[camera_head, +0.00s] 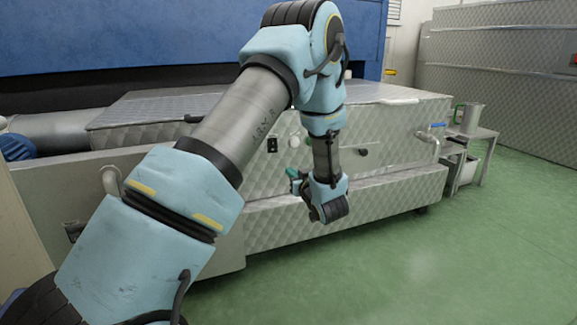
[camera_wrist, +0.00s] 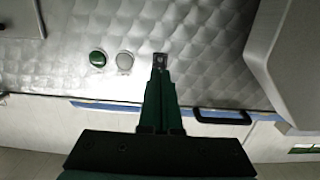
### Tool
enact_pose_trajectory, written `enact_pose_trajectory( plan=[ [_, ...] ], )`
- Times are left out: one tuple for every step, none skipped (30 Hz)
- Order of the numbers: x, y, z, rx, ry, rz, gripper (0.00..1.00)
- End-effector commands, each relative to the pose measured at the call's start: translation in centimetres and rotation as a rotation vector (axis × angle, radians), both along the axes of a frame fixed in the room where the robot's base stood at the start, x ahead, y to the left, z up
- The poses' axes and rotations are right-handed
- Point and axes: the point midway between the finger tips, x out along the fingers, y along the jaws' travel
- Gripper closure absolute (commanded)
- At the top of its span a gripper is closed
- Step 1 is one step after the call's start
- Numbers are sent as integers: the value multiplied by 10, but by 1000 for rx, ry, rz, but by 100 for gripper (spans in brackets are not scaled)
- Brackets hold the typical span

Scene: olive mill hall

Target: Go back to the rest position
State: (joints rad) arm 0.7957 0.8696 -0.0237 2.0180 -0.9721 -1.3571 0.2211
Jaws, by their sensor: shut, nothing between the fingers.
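My gripper (camera_wrist: 159,66) shows in the wrist view with its dark green fingers together and nothing between them. In front of it is the quilted metal panel of a machine, with a green button (camera_wrist: 98,58) and a pale button (camera_wrist: 125,61) left of the fingertips. I cannot tell whether the fingertips touch the panel. In the head view my light blue arm bends over and down in front of the machine (camera_head: 400,120). Only a bit of green near the gripper shows there, at the left of the wrist; the fingertips are hard to make out.
A black handle (camera_wrist: 222,117) is right of the fingers in the wrist view. A small metal table (camera_head: 482,134) with a metal jug (camera_head: 472,117) stands at the right. A pipe with a blue-handled valve (camera_head: 437,126) juts from the machine's right end. The green floor (camera_head: 450,240) at the right is clear.

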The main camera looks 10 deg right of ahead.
Motion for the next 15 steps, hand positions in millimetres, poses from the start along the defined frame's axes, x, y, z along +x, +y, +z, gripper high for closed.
enact_pose_trajectory(
  plan=[
    [-1,0,0,0,0,0,100],
    [-2,0,0,0,0,0,100],
    [-2,0,-1,0,0,0,100],
    [-2,0,-1,0,0,0,100],
    [-2,0,-1,0,0,0,100],
    [-2,0,-1,0,0,0,100],
    [-2,0,-1,0,0,0,100],
    [-2,0,-1,0,0,0,100],
    [-2,0,-1,0,0,0,100],
    [-1,0,0,0,2,0,100],
    [-1,1,1,-3,5,-2,100],
    [1,3,3,-8,15,-6,100],
    [3,5,6,-13,28,-11,100],
    [5,8,9,-21,46,-18,100],
    [9,13,14,-35,76,-33,100]
  ],
)
